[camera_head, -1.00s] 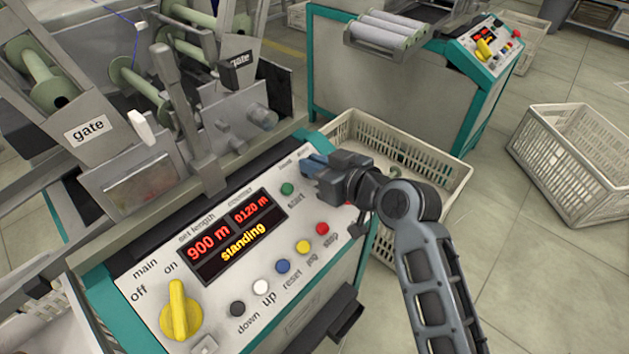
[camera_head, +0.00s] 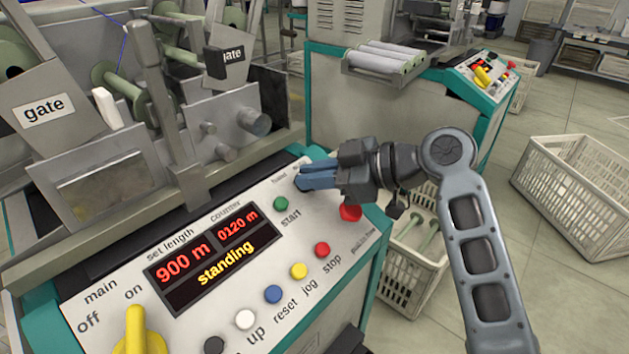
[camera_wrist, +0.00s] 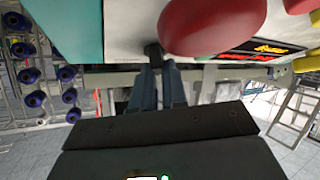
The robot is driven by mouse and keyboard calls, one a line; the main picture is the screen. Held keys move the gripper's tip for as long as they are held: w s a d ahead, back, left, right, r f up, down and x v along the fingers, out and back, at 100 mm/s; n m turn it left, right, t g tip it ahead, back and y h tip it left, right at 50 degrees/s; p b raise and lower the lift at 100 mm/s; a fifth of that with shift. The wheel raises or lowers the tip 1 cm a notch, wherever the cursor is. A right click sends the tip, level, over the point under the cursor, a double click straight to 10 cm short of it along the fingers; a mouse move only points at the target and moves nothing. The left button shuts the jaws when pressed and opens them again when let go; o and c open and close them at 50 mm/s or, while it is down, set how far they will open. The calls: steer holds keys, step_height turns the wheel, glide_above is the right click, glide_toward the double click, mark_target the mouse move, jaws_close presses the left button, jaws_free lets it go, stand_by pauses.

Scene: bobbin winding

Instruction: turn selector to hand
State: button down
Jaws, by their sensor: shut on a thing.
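The control panel (camera_head: 205,325) of the winding machine is in front of me. My gripper (camera_head: 303,180) is at the panel's upper right corner, by small labels that are partly covered and too small to read. In the wrist view, my gripper (camera_wrist: 159,70) has its blue fingers closed on a small black selector knob (camera_wrist: 152,49). In the head view the fingers hide most of that knob, so which way it points cannot be told.
A large red button (camera_head: 350,212) is right beside my gripper and looms close in the wrist view (camera_wrist: 210,22). The green start button (camera_head: 281,203) is just below left. The display (camera_head: 214,258) reads "standing". A crate (camera_head: 430,285) stands behind the panel's right side.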

steer(key=shift+f, duration=0.35)
steer(key=c, duration=1.3)
jaws_free()
steer(key=shift+c, duration=0.2)
steer(key=shift+o, duration=0.9)
steer(key=shift+r, duration=0.15)
steer(key=p+v, duration=0.1)
steer(key=v, duration=0.6)
steer(key=shift+d+r+p, duration=0.15)
steer(key=shift+d+p, duration=0.15)
steer(key=shift+p, duration=0.1)
